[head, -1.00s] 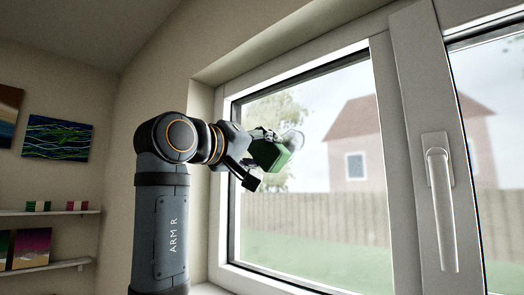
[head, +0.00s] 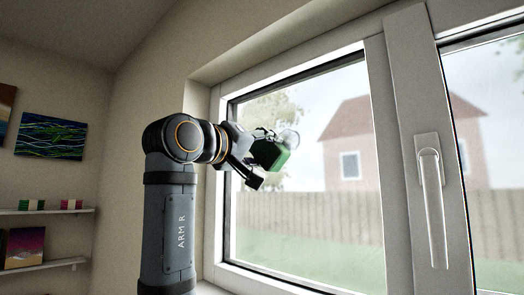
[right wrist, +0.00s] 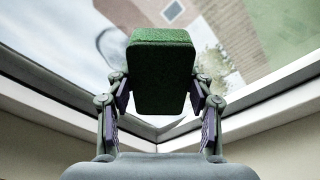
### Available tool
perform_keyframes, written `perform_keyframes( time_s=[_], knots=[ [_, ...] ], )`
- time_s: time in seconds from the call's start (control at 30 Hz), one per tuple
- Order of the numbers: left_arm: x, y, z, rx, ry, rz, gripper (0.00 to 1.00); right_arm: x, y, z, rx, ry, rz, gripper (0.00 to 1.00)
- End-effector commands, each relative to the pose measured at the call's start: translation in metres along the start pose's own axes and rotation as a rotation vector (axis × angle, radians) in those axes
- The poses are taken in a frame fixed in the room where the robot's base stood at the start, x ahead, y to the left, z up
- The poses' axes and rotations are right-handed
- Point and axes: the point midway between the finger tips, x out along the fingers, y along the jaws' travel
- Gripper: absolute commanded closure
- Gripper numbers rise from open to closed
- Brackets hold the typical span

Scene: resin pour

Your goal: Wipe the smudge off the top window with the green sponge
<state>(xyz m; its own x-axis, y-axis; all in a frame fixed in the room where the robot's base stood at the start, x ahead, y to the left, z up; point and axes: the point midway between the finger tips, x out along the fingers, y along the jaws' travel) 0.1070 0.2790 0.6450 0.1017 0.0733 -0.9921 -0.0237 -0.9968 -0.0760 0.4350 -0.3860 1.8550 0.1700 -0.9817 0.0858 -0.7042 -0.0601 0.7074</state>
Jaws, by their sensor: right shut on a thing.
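The green sponge (head: 268,154) is held in my right gripper (head: 257,158) in front of the left window pane (head: 310,210). In the right wrist view the sponge (right wrist: 160,75) sits between the two fingers of the gripper (right wrist: 160,100). A whitish round smudge (head: 288,139) shows on the glass at the sponge's upper right edge, partly hidden by the sponge. In the right wrist view a faint curved mark (right wrist: 112,45) shows left of the sponge. I cannot tell whether the sponge touches the glass. My left gripper is not in view.
A white window handle (head: 433,205) stands on the frame to the right. The white window frame (head: 222,190) borders the pane on the left. Shelves (head: 45,212) with small boxes and pictures are on the left wall.

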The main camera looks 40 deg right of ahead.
Motion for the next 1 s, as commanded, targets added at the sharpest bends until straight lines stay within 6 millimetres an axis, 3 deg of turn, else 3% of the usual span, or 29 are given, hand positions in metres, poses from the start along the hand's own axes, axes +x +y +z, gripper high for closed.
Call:
perform_keyframes(
  time_s=[0.5,0.77,1.0],
  knots=[
    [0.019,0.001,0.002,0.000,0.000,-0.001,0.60,-0.004,0.025,0.027,0.002,0.000,0.000,0.72],
    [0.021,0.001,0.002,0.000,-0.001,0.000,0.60,-0.005,0.030,0.030,0.000,0.000,0.000,0.72],
    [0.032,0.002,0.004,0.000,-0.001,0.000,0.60,-0.005,0.046,0.048,0.002,-0.001,0.000,0.72]
  ],
)
